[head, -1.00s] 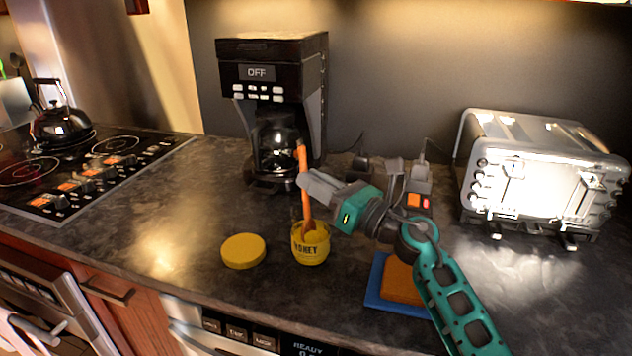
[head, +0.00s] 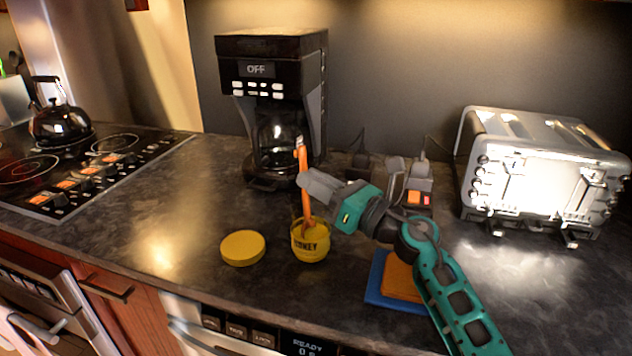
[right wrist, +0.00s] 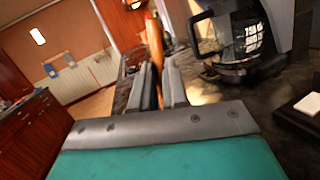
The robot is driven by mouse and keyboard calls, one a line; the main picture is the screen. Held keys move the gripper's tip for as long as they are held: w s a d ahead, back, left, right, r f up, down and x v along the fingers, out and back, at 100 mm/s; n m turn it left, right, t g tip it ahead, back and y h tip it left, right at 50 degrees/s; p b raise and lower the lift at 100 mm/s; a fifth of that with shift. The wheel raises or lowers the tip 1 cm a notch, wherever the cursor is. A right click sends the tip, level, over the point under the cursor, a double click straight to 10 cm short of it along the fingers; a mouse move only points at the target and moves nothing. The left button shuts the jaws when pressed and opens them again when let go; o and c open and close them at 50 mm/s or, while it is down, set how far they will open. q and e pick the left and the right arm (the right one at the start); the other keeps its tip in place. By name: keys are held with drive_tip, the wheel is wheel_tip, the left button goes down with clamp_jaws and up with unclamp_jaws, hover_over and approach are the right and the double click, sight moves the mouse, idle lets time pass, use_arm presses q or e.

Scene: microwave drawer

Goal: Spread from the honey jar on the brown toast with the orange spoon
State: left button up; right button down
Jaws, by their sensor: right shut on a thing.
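My right gripper (head: 303,181) is shut on the orange spoon (head: 304,205), which stands nearly upright with its lower end inside the honey jar (head: 311,245). In the right wrist view the spoon (right wrist: 154,60) shows between the fingers (right wrist: 158,85). The jar is yellow, open and upright on the counter. Its round yellow lid (head: 242,248) lies to its left. The brown toast (head: 401,280) lies on a blue board (head: 377,290) to the right of the jar, partly hidden by my right arm. The spoon's tip is hidden in the jar. My left gripper is not in view.
A black coffee maker (head: 272,55) stands behind the jar. A silver toaster (head: 540,180) stands at the right, and power plugs (head: 418,180) sit at the wall. A stovetop (head: 75,165) with a kettle (head: 60,125) is at the left. Counter left of the lid is clear.

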sight(304, 157)
drive_tip(key=shift+f+b, duration=0.4)
drive_tip(key=shift+f, duration=0.05)
drive_tip(key=shift+f+b, duration=0.4)
drive_tip(key=shift+f, duration=0.1)
idle(1.4)
wheel_tip(304, 157, up, 6)
drive_tip(key=p, duration=0.4)
drive_tip(key=shift+f, duration=0.25)
drive_tip(key=shift+r+p, duration=0.35)
drive_tip(key=shift+r, duration=0.55)
drive_tip(key=shift+r, duration=3)
